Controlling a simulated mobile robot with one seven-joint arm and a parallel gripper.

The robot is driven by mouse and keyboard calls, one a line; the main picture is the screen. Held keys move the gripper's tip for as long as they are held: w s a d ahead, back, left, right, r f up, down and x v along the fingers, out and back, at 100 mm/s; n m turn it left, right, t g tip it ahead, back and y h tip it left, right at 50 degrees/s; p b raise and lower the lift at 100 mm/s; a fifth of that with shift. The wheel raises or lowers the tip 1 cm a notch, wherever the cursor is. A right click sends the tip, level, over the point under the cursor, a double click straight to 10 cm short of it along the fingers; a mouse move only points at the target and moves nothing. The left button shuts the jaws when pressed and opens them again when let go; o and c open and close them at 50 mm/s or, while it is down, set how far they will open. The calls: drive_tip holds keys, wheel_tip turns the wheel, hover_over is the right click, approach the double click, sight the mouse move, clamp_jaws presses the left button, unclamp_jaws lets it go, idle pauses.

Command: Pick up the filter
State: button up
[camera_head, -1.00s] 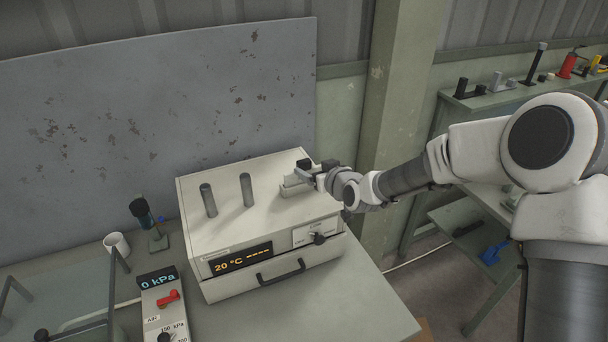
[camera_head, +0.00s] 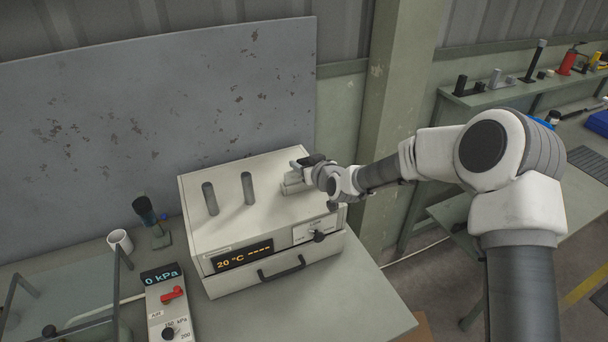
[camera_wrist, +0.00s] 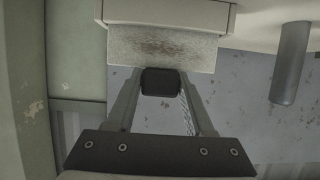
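A pale rectangular block with a brown-stained face, which looks like the filter, shows in the wrist view (camera_wrist: 160,47) against a white housing. In the head view, a small pale block (camera_head: 292,184) sits at the right rear of the top of the white instrument. My gripper (camera_head: 306,162) is right at this block, at its upper right side, and partly hides it.
Two grey posts (camera_head: 248,188) stand on the instrument (camera_head: 255,228) left of the block. A grey panel (camera_head: 160,110) is behind, and a green pillar (camera_head: 395,90) is close right.

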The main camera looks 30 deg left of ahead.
clamp_jaws()
